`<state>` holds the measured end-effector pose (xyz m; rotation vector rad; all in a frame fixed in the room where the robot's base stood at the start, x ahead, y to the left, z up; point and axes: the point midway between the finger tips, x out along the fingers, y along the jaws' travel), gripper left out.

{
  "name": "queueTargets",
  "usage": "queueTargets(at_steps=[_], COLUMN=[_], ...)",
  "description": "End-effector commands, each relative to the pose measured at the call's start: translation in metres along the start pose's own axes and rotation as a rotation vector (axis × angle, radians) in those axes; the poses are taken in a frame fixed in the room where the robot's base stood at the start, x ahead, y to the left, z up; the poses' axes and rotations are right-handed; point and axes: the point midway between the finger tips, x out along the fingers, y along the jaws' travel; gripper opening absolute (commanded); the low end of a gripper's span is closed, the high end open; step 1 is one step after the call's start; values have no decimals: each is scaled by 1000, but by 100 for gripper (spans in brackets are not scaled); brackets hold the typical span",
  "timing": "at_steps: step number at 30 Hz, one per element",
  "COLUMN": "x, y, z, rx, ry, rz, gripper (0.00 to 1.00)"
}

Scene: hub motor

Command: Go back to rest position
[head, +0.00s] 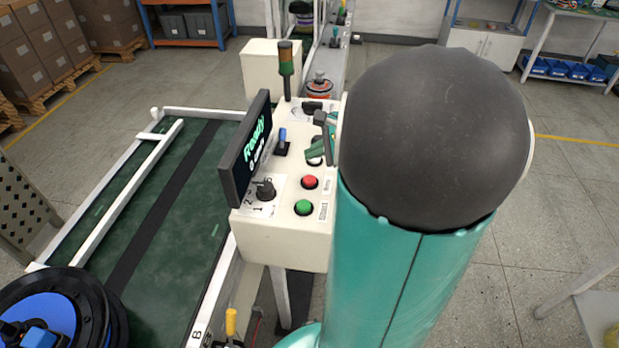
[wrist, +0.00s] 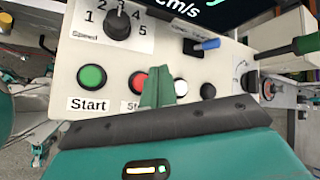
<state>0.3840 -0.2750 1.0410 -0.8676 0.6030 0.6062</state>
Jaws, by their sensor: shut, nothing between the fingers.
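My gripper (wrist: 158,86) is shut and empty. Its green fingers show in the wrist view in front of the control panel (wrist: 70,55), overlapping the row of buttons and partly covering the red button (wrist: 137,83). I cannot tell whether the fingertips touch the panel. In the head view my dark-capped teal arm stands large over the right of the panel, and only a small part of my gripper (head: 316,152) shows beside it. The green Start button (wrist: 91,77) is left of the fingers. The speed knob (wrist: 116,27) is above them.
A blue lever (head: 282,140) and a signal light (head: 286,68) rise from the panel. A green conveyor (head: 150,200) lies left, with a blue-black hub motor (head: 55,305).

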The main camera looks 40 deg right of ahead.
Motion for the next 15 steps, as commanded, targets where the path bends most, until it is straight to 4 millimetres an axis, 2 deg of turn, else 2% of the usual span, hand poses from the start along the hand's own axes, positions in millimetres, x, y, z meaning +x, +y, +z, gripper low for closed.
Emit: queueTargets(at_steps=[12, 15], x=[0, 2], y=[0, 3], z=[0, 13], rx=[-2, -52], ry=[0, -5], rz=[1, 19], gripper=[0, 0])
